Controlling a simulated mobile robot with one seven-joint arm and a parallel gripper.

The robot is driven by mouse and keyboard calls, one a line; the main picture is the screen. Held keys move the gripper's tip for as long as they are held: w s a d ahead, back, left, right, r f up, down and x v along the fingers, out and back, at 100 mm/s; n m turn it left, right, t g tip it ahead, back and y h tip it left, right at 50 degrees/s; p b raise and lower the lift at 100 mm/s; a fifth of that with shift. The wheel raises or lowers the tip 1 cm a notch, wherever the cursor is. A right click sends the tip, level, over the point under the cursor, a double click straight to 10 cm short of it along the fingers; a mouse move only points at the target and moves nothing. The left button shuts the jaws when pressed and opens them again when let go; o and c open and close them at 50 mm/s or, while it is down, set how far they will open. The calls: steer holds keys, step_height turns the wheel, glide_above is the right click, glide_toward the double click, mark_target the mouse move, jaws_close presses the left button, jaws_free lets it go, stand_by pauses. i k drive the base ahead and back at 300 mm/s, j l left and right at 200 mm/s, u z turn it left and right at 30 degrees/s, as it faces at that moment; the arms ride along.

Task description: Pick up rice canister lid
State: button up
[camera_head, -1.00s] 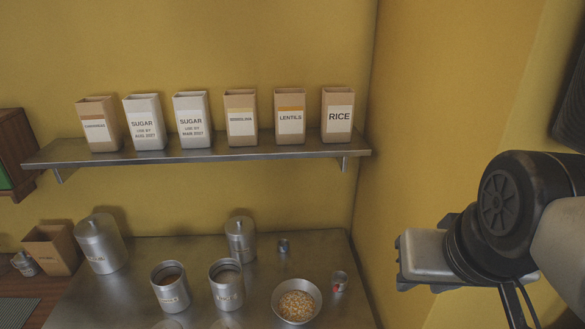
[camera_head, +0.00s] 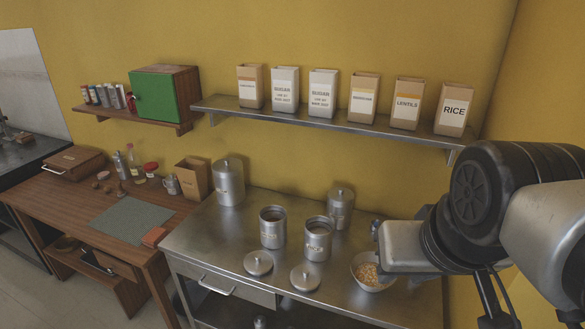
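Two open steel canisters stand on the steel table (camera_head: 205,240), a left one (camera_head: 272,228) and a right one (camera_head: 318,239). Their labels are too small to read surely. Two round steel lids with knobs lie in front of them: a left lid (camera_head: 258,263) and a right lid (camera_head: 305,278). I cannot tell for sure which is the rice lid. My gripper (camera_head: 378,245) is at the right, above the bowl's side of the table and apart from both lids. Its fingers do not show clearly, and nothing is seen in it.
Two closed canisters stand behind, a large one (camera_head: 228,182) and a smaller one (camera_head: 340,207). A bowl of yellowish grains (camera_head: 366,273) is partly hidden by my arm. A shelf (camera_head: 330,122) with paper packets, including rice (camera_head: 453,110), hangs above. A wooden table (camera_head: 60,205) adjoins at left.

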mark_target(305, 277)
steer(key=u, duration=0.4)
steer(key=z, duration=0.2)
steer(key=i+j+z, duration=0.2)
steer(key=j+z, duration=0.25)
steer(key=i+j+z, duration=0.1)
steer(key=j+z, duration=0.8)
steer(key=j, duration=0.15)
